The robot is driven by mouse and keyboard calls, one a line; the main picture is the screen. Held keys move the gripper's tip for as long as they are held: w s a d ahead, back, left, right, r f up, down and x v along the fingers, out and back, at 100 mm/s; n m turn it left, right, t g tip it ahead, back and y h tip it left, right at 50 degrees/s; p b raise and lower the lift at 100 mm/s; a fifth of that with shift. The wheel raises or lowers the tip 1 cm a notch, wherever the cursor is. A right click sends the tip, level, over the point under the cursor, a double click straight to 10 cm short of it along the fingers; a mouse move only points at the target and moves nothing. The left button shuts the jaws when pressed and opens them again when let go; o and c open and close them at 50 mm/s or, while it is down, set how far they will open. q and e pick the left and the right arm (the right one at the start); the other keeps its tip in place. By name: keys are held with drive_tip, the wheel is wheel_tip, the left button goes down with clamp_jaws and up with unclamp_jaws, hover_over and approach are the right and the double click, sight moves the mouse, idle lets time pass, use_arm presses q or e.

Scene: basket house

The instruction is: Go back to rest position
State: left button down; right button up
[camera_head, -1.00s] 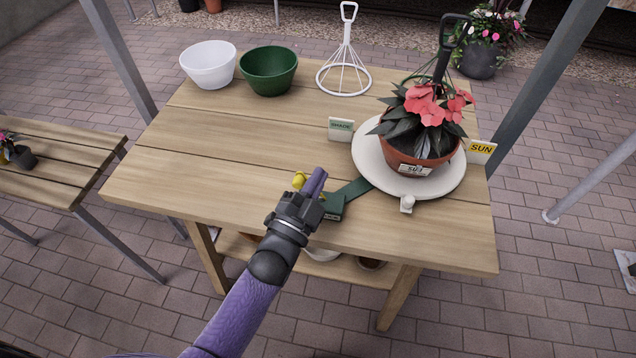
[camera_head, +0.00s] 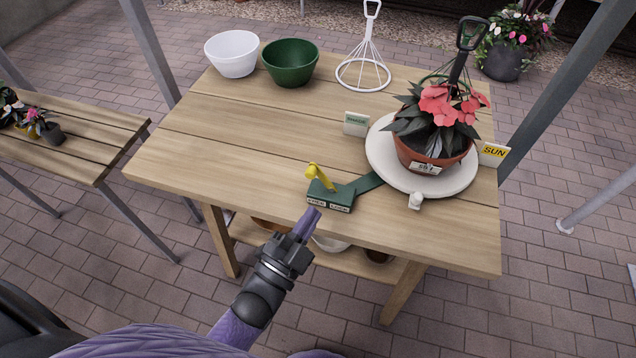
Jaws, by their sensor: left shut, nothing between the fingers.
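My left gripper (camera_head: 306,224) is shut and empty. It is in front of the wooden table's (camera_head: 250,165) near edge, low and apart from what stands on the table. A green block with a yellow lever (camera_head: 318,179) sits near that edge, just beyond my fingertips. A green strip joins the block to a round white turntable (camera_head: 463,178) that bears a terracotta pot (camera_head: 440,160) with red flowers. My right gripper is not in view.
A white bowl (camera_head: 232,55), a green bowl (camera_head: 290,63) and a white wire stand (camera_head: 363,73) are at the table's back. SHADE (camera_head: 356,124) and SUN (camera_head: 493,154) signs flank the turntable. Another bench (camera_head: 90,130) stands left. Bowls sit on the lower shelf.

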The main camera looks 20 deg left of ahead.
use_arm(q)
drive_tip(key=s+a+f+n+g+y, duration=0.1)
drive_tip(key=s+f+n+g, duration=0.2)
drive_tip(key=f, duration=0.4)
drive_tip(key=s+a+f+n+g+y, duration=0.15)
drive_tip(key=s+f+g, duration=0.25)
drive_tip(key=f, duration=0.4)
drive_tip(key=s+f+n+g+y, duration=0.1)
drive_tip(key=s+f+n+g, duration=0.2)
drive_tip(key=f, duration=0.4)
drive_tip(key=s+a+f+n+g+y, duration=0.1)
drive_tip(key=s+f+g, duration=0.3)
drive_tip(key=s, duration=0.6)
drive_tip(key=s+a+f+n+g+y, duration=0.1)
drive_tip(key=s+a+f+g, duration=0.3)
drive_tip(key=s, duration=0.6)
drive_tip(key=shift+s+f+n+g, duration=0.15)
drive_tip(key=shift+f+n+g, duration=0.2)
drive_tip(key=shift+g, duration=0.35)
drive_tip(key=shift+y, duration=0.25)
